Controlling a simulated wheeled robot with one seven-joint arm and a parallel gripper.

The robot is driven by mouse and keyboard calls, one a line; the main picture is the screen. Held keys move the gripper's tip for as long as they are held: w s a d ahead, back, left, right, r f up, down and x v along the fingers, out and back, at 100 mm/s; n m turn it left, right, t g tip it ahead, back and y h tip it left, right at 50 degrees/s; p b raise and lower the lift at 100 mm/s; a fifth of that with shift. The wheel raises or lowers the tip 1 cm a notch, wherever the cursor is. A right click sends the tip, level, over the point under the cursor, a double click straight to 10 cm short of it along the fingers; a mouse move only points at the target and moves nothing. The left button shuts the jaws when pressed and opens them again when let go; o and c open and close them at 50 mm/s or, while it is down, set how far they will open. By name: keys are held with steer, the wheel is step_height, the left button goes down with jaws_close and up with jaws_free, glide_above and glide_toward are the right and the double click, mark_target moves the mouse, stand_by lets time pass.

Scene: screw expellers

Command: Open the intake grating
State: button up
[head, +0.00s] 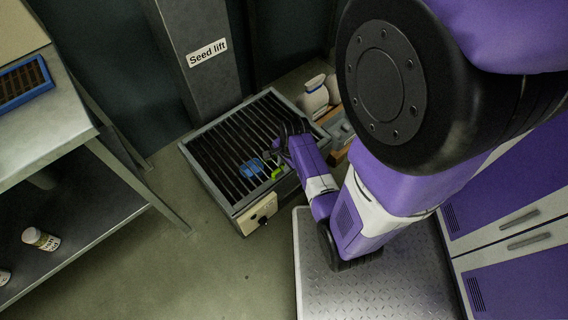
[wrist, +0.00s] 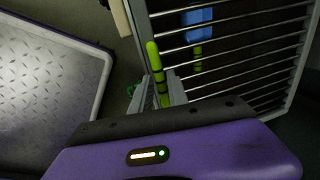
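The intake grating (head: 232,140) is a set of dark parallel bars in a grey frame on a low box at the foot of the seed lift column (head: 200,50). It looks flat in the head view. Its bars fill the upper right of the wrist view (wrist: 235,65). A lime-green handle with dark rings (wrist: 154,62) stands at the grating's near edge. My gripper (wrist: 161,92) is at the handle, its grey fingers close around the handle's lower part. The handle partly hides the fingers, so whether they grip it is unclear. In the head view my arm partly covers this spot.
A blue object (head: 252,167) shows at the grating bars; whether on or below them is unclear. A metal shelf table (head: 45,125) is at left, purple cabinets (head: 515,205) at right. Floor in front is clear.

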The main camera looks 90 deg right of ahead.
jaws_close()
stand_by(0.9)
